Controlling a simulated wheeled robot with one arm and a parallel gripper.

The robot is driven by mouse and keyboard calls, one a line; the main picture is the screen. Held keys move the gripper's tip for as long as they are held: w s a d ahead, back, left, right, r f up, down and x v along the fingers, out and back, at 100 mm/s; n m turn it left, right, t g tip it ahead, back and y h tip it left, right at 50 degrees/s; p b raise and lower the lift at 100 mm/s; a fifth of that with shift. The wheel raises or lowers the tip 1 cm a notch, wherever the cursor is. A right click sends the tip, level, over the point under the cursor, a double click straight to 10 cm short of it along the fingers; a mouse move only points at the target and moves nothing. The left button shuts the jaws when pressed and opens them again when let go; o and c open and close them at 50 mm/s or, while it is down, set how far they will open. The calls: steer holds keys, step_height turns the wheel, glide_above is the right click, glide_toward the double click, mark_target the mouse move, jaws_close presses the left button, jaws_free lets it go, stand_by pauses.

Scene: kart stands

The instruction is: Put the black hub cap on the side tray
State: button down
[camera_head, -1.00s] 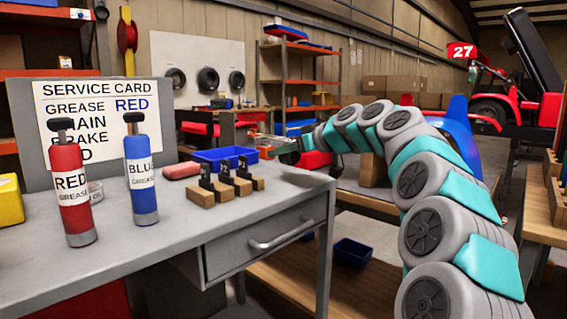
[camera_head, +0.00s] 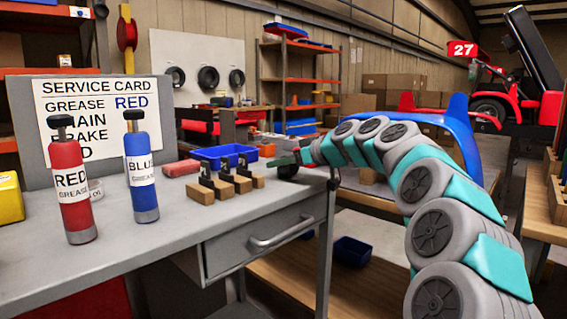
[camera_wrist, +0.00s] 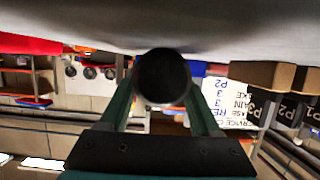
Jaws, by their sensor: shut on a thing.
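My gripper (camera_head: 293,160) is at the far right corner of the grey workbench, low over its top. In the wrist view, its two green fingers (camera_wrist: 163,98) are closed on the sides of a round black thing, the black hub cap (camera_wrist: 163,75). The cap also shows as a small dark shape (camera_head: 288,171) under the gripper in the head view. I cannot tell whether it touches the bench. A blue tray (camera_head: 208,156) lies on the bench just left of the gripper. A blue bin (camera_head: 352,252) is lower down, beyond the drawer. I cannot tell which is the side tray.
Wooden blocks with black clips (camera_head: 200,192) stand near the gripper on the workbench (camera_head: 165,255). A red grease tube (camera_head: 70,185) and a blue grease tube (camera_head: 140,175) stand upright at left, before the service card (camera_head: 90,92). The bench's front right area is clear.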

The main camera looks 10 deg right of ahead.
steer(key=shift+c, duration=0.5)
jaws_free()
